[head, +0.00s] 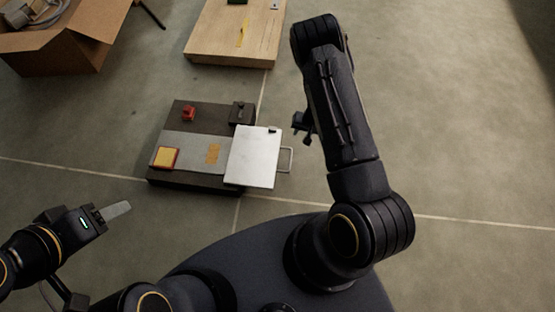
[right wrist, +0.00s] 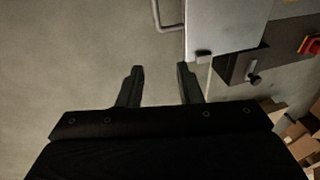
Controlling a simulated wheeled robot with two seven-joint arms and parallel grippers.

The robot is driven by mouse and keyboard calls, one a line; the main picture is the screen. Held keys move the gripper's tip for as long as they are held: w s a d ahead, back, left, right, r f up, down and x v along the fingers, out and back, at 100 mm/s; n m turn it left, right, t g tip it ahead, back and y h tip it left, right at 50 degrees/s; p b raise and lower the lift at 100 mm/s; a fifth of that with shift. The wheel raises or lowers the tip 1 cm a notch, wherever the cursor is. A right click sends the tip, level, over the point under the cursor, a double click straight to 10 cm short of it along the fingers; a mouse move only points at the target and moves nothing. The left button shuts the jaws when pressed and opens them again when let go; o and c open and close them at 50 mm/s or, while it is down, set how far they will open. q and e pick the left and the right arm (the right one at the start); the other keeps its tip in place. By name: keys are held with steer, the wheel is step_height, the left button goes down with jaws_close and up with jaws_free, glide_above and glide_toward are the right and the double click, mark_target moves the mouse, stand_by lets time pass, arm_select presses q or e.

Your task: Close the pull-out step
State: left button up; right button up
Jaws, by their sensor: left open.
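The pull-out step looks to be the pale metal panel (head: 253,157) on the right part of a low dark unit (head: 195,180), sticking out past its right edge. Its wire handle (head: 287,160) is on the panel's right side. In the right wrist view the panel (right wrist: 226,25) and handle (right wrist: 164,18) are at the top, partly cut off. My right gripper (head: 301,128) is just right of the panel's upper corner; its fingers (right wrist: 161,76) are apart and empty, not touching the handle. My left gripper (head: 117,210) is open and empty, left of the unit, over the floor.
The unit also carries a red knob (head: 188,113), a dark block with a lever (head: 241,112) and a yellow pad with a red border (head: 165,157). A wooden board (head: 225,42) lies behind it. A cardboard box (head: 60,58) stands at far left. The floor to the right is clear.

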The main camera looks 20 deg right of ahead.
steer(key=shift+n+g+y, duration=0.3)
steer(key=shift+g, duration=0.5)
steer(key=a+f+b, duration=0.1)
steer(key=f, duration=0.3)
steer(key=s+a+f+b, duration=0.1)
steer(key=f+b, duration=0.1)
steer(key=f, duration=0.3)
steer(key=a+f+b, duration=0.1)
steer(key=a+f, duration=0.1)
steer(key=f, duration=0.3)
steer(key=shift+s+f+b, duration=0.1)
steer(key=shift+s+b, duration=0.05)
steer(key=shift+b, duration=0.25)
arm_select(q)
steer(key=f, duration=0.5)
steer(key=shift+w+a+f, duration=0.15)
steer(key=shift+a+f, duration=0.25)
arm_select(e)
jaws_close()
